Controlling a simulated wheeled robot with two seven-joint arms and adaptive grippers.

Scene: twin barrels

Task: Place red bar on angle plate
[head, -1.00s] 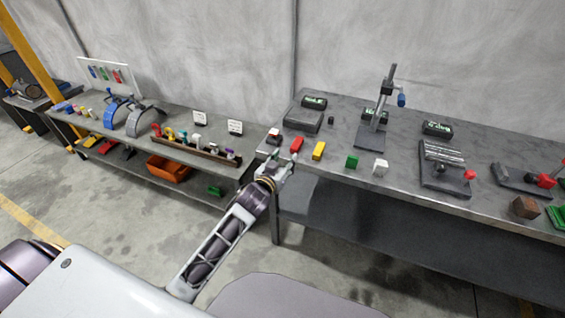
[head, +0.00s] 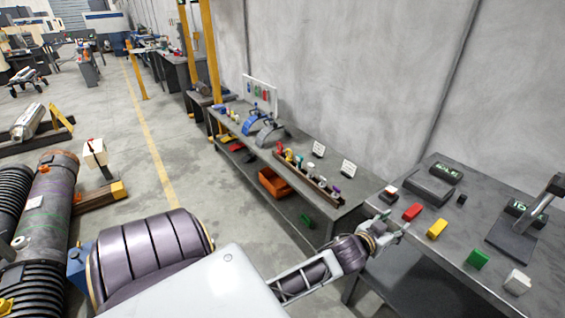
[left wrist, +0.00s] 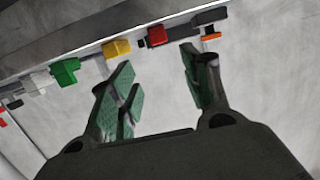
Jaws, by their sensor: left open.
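The red bar (head: 412,212) lies near the left end of the grey workbench in the head view, and it also shows in the left wrist view (left wrist: 156,36). My left gripper (head: 392,228) is open and empty at the bench's front edge, just short of the red bar and apart from it. In the left wrist view the red bar lies beyond the gap between the two green-padded fingers (left wrist: 157,62). I cannot tell any thing in view to be the angle plate. My right gripper is not in view.
Yellow (head: 437,229), green (head: 478,260) and white (head: 517,281) blocks lie right of the red bar. Behind are a dark flat block (head: 430,190) and a stand (head: 515,240).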

